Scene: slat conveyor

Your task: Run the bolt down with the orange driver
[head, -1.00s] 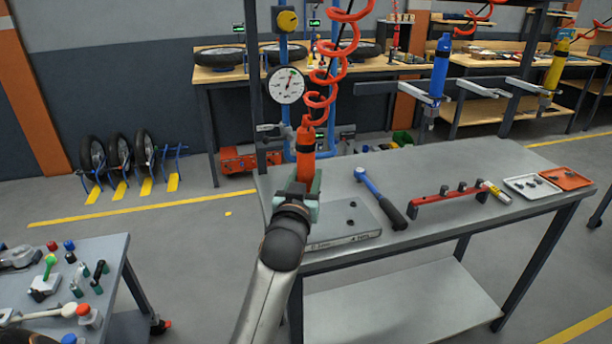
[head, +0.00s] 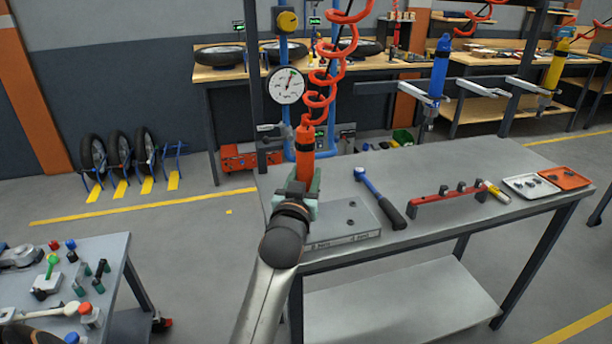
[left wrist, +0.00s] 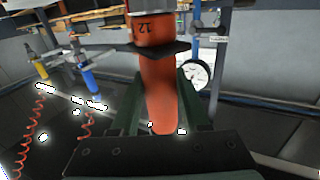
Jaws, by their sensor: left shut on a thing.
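The orange driver (head: 305,150) hangs from a coiled red hose and stands about upright over the left end of the bench. My left gripper (head: 301,191) is shut around its lower body. In the left wrist view the driver (left wrist: 157,85) sits between the two green fingers (left wrist: 160,108), and a "12" shows on it. Below is a grey plate (head: 340,239) on the bench, with two dark bolt heads or holes (head: 351,205) to the right of the gripper. The driver's tip and any bolt under it are hidden by my gripper. My right gripper is not in view.
A white tray (head: 520,189) and an orange tray (head: 573,176) sit at the right end. A blue driver (head: 439,70) and a yellow driver (head: 557,68) hang behind.

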